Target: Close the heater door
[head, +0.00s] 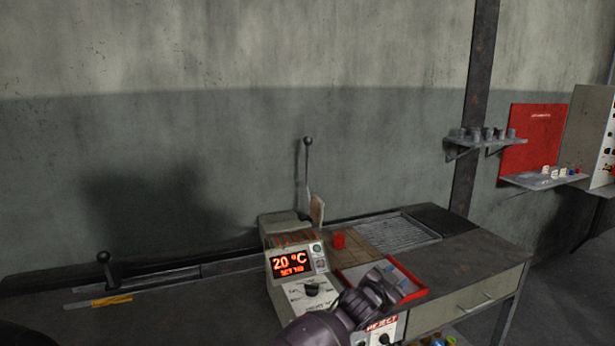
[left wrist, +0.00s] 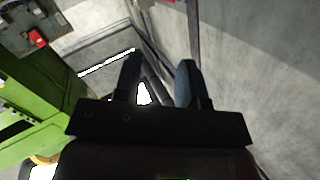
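The heater (head: 290,263) is a pale box with a red display reading 20 °C and a black knob on its sloped front. A tall lever (head: 307,165) with a black ball end stands upright behind it. A small tan panel (head: 317,210) stands at its back right edge; I cannot tell whether this is the door.
A red-rimmed tray (head: 412,293) lies partly behind my arm. A workbench (head: 480,252) extends right. In the left wrist view, a green machine (left wrist: 45,115) is at left.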

